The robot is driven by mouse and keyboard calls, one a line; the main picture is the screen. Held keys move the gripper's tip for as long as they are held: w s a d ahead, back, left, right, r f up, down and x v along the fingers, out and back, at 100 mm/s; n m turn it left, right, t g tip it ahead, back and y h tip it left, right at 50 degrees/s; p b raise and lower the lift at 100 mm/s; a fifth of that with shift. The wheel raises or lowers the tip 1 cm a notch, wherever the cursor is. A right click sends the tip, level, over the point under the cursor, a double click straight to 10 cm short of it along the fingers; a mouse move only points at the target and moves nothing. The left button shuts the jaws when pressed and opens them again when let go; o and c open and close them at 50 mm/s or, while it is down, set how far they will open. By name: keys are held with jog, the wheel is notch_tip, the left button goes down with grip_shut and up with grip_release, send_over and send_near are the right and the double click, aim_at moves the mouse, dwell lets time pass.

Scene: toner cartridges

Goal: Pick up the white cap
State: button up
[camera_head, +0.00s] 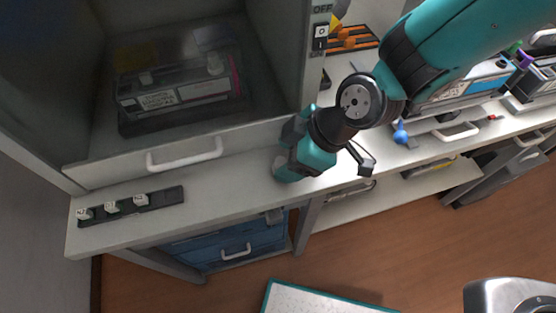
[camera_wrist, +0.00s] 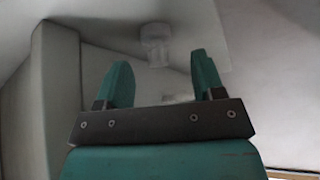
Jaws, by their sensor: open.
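My gripper (camera_head: 284,152) is teal and open, low over the white counter just in front of the cabinet. In the wrist view the two fingers of my gripper (camera_wrist: 160,68) stand apart with nothing held between them. A pale, roughly cylindrical thing (camera_wrist: 156,44), which looks like the white cap, is beyond the fingertips and between their lines. It seems apart from the fingers. In the head view the spot at the fingertips is mostly hidden by my gripper.
A black strip (camera_head: 160,196) with several small whitish pieces lies on the counter (camera_head: 230,185) at left. A cartridge (camera_head: 180,92) sits inside the open cabinet, above a white handle (camera_head: 184,154). Orange-handled tools (camera_head: 352,38) lie behind my arm.

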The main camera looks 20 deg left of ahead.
jog(key=shift+x, duration=1.4)
jog(key=c, duration=1)
